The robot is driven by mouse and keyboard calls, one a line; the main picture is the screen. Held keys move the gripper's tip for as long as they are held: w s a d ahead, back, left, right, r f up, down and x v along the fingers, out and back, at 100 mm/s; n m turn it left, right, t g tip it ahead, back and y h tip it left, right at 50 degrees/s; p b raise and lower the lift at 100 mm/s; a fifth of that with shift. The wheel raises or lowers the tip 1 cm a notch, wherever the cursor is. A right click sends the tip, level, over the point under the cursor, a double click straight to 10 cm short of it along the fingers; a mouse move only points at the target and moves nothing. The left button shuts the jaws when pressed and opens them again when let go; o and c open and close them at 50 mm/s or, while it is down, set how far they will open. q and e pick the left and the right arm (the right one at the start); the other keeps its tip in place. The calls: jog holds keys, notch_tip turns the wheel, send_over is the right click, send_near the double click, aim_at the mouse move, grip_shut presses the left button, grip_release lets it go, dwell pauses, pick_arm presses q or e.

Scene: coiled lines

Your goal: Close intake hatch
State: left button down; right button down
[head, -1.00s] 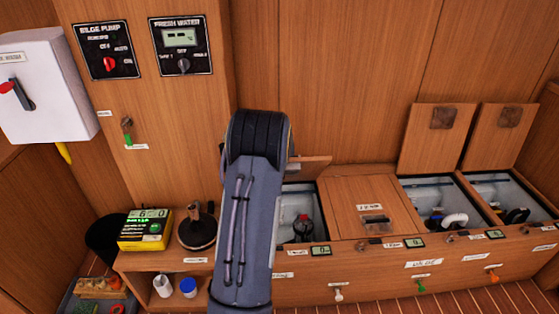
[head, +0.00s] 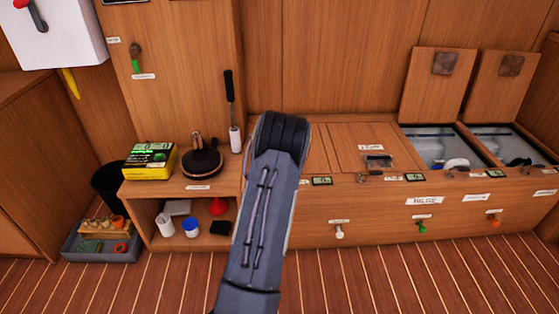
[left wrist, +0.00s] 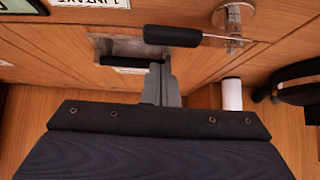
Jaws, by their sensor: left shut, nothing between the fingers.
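The leftmost wooden hatch lid (head: 318,150) lies down over its bin in the head view, partly hidden behind my left arm. I cannot tell whether it is fully flush. In the left wrist view, an upside-down label reading like INTAKE (left wrist: 92,3) shows at the top left. My left gripper (left wrist: 160,85) is shut and empty. Its fingers point at the wood close to a recessed handle (left wrist: 125,48); contact is unclear. In the head view its fingers are hidden behind the arm. My right gripper is not in view.
A closed hatch (head: 345,135) lies to the right, then two open bins (head: 430,145) with raised lids (head: 437,85). A yellow meter (head: 150,160) and a round dark object (head: 202,163) stand on the left shelf. A black-gripped lever (left wrist: 172,36) is near my fingers. The floor in front is clear.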

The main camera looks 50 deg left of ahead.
pick_arm(q)
jog(key=shift+d+f+b, duration=0.1)
jog(key=shift+f+b, duration=0.2)
jog(key=shift+f, duration=0.65)
jog(key=p+v, duration=0.3)
jog(key=v, duration=0.4)
jog(key=shift+s+d+r, duration=0.2)
jog(key=shift+s+r, duration=0.05)
jog(key=shift+r, duration=0.05)
